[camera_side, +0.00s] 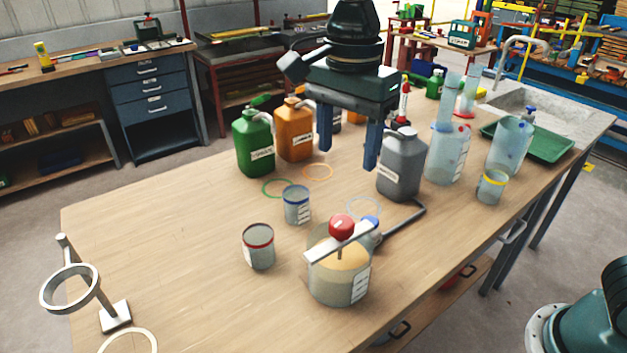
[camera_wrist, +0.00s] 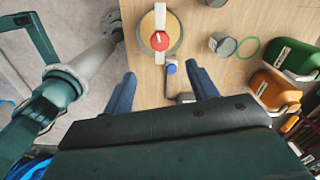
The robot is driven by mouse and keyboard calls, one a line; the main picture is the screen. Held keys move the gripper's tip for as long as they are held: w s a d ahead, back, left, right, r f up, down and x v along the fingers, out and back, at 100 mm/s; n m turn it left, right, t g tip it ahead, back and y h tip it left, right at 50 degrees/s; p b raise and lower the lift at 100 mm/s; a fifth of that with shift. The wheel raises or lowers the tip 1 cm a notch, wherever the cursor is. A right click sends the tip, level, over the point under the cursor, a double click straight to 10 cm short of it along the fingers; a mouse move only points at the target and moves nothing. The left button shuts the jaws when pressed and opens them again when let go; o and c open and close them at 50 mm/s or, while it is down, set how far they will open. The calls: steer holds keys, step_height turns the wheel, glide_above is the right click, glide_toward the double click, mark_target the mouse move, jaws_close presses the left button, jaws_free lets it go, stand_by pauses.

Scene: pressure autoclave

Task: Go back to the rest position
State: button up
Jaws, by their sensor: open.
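My gripper (camera_side: 347,150) hangs above the wooden table (camera_side: 150,215) in the side view, its two blue fingers pointing down and spread apart with nothing between them. The left finger is in front of the orange jug's right side, and the right finger is just left of the grey jug (camera_side: 398,165). In the wrist view my gripper (camera_wrist: 160,78) is open, with the clear pot with the red knob (camera_wrist: 159,30) beyond the fingertips. That pot (camera_side: 338,270) stands at the table's front in the side view, with a bar across its top.
A green jug (camera_side: 253,145), an orange jug (camera_side: 294,132), clear bottles (camera_side: 447,152) and small cups (camera_side: 258,248) stand around my gripper. A ring stand (camera_side: 72,288) is at the front left corner. A green tray (camera_side: 550,145) lies at the right. The left of the table is clear.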

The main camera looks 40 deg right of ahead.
steer(key=shift+d, duration=0.1)
steer(key=s+d+r+n+t, duration=0.2)
steer(key=s+d+n+t, duration=0.1)
steer(key=s+d+n, duration=0.65)
steer(key=s+d+f+n+t, duration=0.2)
steer(key=s+d+f+n, duration=0.2)
steer(key=s+d, duration=0.5)
steer(key=shift+s+d+f+n+t, duration=0.15)
steer(key=shift+s+f+n+t, duration=0.2)
steer(key=shift+n, duration=0.5)
